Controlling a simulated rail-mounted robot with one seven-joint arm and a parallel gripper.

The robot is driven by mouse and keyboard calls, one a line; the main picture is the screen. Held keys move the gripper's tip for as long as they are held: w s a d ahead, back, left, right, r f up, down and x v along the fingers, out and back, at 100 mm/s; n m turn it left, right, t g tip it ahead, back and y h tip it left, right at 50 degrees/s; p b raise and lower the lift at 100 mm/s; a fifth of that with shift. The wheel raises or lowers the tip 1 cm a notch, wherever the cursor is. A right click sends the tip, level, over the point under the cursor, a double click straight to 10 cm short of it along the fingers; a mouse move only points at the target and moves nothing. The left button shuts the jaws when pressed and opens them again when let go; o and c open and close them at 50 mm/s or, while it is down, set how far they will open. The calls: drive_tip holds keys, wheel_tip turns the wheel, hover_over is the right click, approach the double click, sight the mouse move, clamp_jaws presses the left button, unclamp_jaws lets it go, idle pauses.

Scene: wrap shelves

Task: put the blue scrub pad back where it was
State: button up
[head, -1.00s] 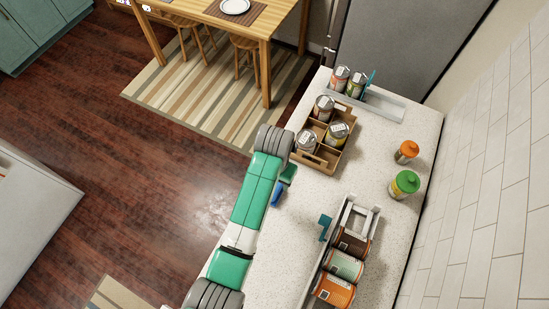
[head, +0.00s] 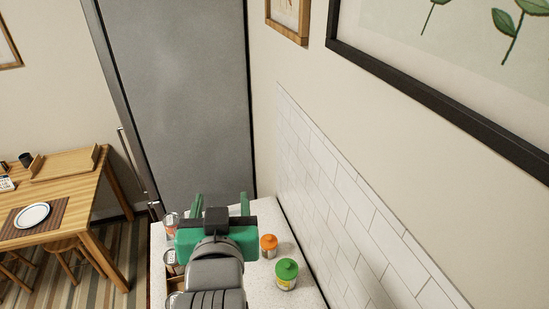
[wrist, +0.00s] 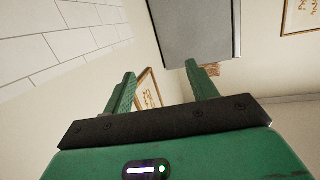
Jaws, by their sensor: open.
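My gripper (head: 221,203) is raised above the far part of the counter in the head view, with its two green fingers apart. In the wrist view my gripper (wrist: 160,75) is open, with nothing between the fingers. The blue scrub pad is not seen in either current view. The arm and the lower picture edge hide much of the counter (head: 308,288).
An orange-lidded jar (head: 268,246) and a green-lidded jar (head: 286,274) stand on the counter right of my arm. Cans (head: 170,260) show at its left. A tiled wall (head: 340,210) bounds the right; a grey refrigerator (head: 180,100) stands behind. A wooden table (head: 65,195) is left.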

drive_tip(key=s+d+r+t+h+p, duration=0.1)
drive_tip(key=s+d+r+t+p, duration=0.1)
drive_tip(key=r, duration=0.7)
drive_tip(key=s+d+r+m+t+p, duration=0.1)
drive_tip(key=s+d+r+t+p, duration=0.1)
drive_tip(key=s+d+r+t, duration=0.2)
drive_tip(key=s+d+r+t+h+p, duration=0.1)
drive_tip(key=s+d+r, duration=0.4)
drive_tip(key=r, duration=1)
drive_tip(key=s+t+p, duration=0.1)
drive_tip(key=s+t, duration=0.1)
drive_tip(key=s, duration=0.1)
drive_tip(key=shift+s+r+m+h, duration=0.15)
drive_tip(key=shift+r+m+h, duration=0.05)
drive_tip(key=shift+m+h, duration=0.1)
